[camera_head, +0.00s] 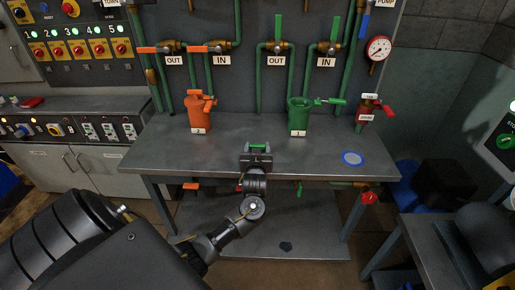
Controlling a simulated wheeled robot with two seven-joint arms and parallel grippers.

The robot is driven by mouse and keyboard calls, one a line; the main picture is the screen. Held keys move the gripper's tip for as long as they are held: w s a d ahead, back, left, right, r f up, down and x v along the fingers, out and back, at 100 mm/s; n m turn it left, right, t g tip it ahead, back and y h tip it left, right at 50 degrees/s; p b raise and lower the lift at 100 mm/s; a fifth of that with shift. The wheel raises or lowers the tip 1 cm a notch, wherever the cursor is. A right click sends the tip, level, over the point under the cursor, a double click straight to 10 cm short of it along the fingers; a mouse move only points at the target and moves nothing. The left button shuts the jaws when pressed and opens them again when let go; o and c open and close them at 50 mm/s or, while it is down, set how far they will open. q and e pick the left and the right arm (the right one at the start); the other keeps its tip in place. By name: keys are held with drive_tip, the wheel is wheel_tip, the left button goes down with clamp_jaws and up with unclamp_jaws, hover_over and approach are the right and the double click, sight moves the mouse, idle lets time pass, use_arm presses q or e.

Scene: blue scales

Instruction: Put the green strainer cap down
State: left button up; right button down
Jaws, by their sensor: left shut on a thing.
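My left gripper (257,152) is in the middle of the picture, over the front part of the metal table (215,150). It is shut on the green strainer cap (257,147), a small green piece that shows just beyond the fingers. I cannot tell whether the cap touches the tabletop. The green strainer (299,117) stands farther back on the table, to the right of the gripper, and its top looks open. My right gripper is not in view.
An orange strainer (199,115) stands at the back left of the table. A red drain fitting (367,112) stands at the back right. A blue-rimmed round disc (352,158) lies at the right. Valves and pipes line the back wall. The table between is clear.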

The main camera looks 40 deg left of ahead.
use_arm(q)
drive_tip(key=shift+f, duration=0.1)
drive_tip(key=o, duration=1.3)
drive_tip(key=shift+s+d, duration=0.1)
drive_tip(key=v, duration=1.1)
drive_tip(key=shift+s+d, duration=0.25)
drive_tip(key=shift+s, duration=0.05)
